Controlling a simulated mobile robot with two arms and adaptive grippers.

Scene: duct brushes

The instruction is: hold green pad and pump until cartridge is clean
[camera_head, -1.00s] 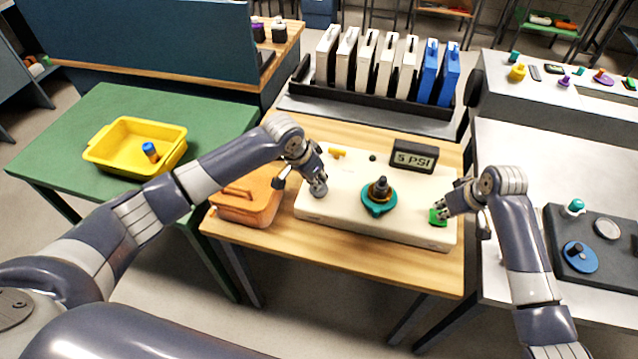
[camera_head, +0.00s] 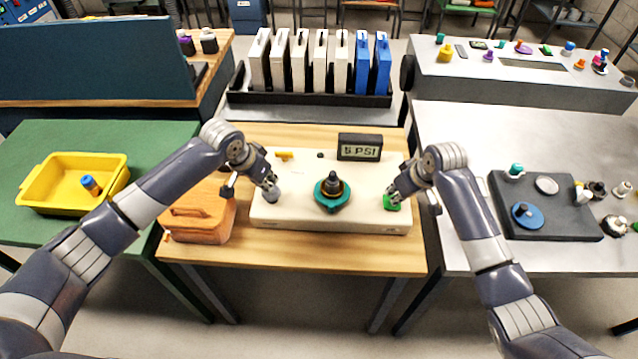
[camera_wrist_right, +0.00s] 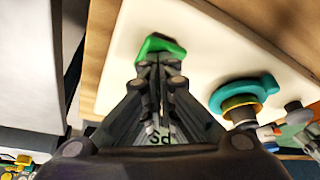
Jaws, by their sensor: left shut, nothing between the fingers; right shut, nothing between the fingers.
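A cream pump box (camera_head: 290,217) stands on the wooden table. The green pad (camera_head: 392,202) is at the box's right end; it also shows in the right wrist view (camera_wrist_right: 160,47). My right gripper (camera_head: 391,196) is shut with its fingertips at the pad, seemingly pressing on it. My left gripper (camera_head: 273,192) is shut at a grey knob (camera_head: 272,196) on the box's left part, its tips on or just above it. A cartridge (camera_head: 332,184) with a dark top stands in a teal collar (camera_head: 331,203) mid-box. A display (camera_head: 359,147) reads 5 PSI.
An orange case (camera_head: 198,218) sits left of the box. A yellow bin (camera_head: 70,184) with a blue item (camera_head: 90,185) is on the green table. A black rack (camera_head: 300,98) holds white and blue panels behind. A dark tray (camera_head: 560,215) lies at right.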

